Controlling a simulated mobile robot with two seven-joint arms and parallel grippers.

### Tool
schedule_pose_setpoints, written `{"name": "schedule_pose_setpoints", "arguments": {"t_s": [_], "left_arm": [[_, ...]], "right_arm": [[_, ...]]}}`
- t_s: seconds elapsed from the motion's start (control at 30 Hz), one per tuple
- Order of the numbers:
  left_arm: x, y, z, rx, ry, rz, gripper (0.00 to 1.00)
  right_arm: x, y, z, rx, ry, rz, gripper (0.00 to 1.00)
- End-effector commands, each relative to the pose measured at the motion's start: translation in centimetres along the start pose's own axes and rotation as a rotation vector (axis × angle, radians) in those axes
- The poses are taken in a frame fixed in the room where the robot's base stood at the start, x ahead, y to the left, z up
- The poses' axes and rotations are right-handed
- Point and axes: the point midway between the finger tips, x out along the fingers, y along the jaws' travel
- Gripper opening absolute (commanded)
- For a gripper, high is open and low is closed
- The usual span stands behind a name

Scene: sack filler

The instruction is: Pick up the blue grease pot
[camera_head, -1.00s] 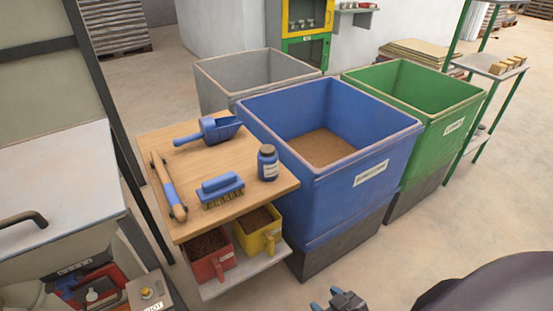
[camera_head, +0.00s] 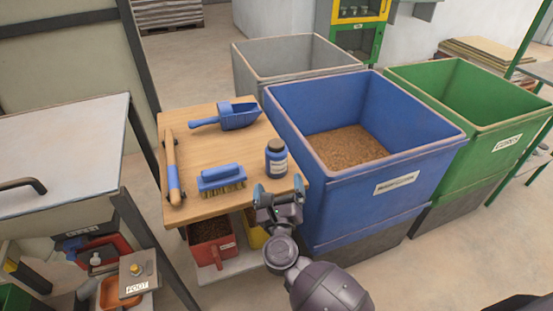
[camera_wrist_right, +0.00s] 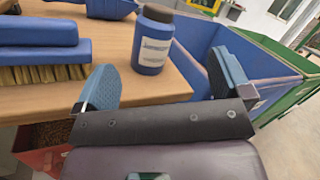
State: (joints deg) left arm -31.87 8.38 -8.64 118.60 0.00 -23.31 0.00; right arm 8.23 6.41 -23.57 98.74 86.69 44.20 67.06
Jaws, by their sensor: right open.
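The blue grease pot (camera_head: 276,158), with a dark lid and a white label, stands upright near the right edge of the wooden table (camera_head: 217,138). It also shows in the right wrist view (camera_wrist_right: 153,38), ahead of the fingers. My right gripper (camera_head: 279,190) is open and empty at the table's front right corner, just in front of the pot. In the right wrist view its two blue-padded fingers (camera_wrist_right: 168,82) are spread wide, with the pot beyond and between them, not gripped. My left gripper is not in view.
A large blue bin (camera_head: 385,185) stands close on the right. Red (camera_head: 212,248) and yellow containers sit below.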

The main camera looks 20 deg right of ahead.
Motion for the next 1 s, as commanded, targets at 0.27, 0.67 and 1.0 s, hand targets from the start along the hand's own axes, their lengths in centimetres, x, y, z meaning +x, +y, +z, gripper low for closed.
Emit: {"name": "schedule_pose_setpoints", "arguments": {"t_s": [0.27, 0.67, 1.0], "left_arm": [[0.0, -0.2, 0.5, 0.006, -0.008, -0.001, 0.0], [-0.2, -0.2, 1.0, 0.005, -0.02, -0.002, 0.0], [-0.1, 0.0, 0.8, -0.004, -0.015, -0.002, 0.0]], "right_arm": [[2.2, 2.3, -0.1, 0.383, 0.175, -0.076, 0.97], [6.4, 2.3, -1.1, 0.43, 0.201, -0.088, 0.97], [8.8, 2.0, -1.5, 0.429, 0.2, -0.088, 0.97]]}}
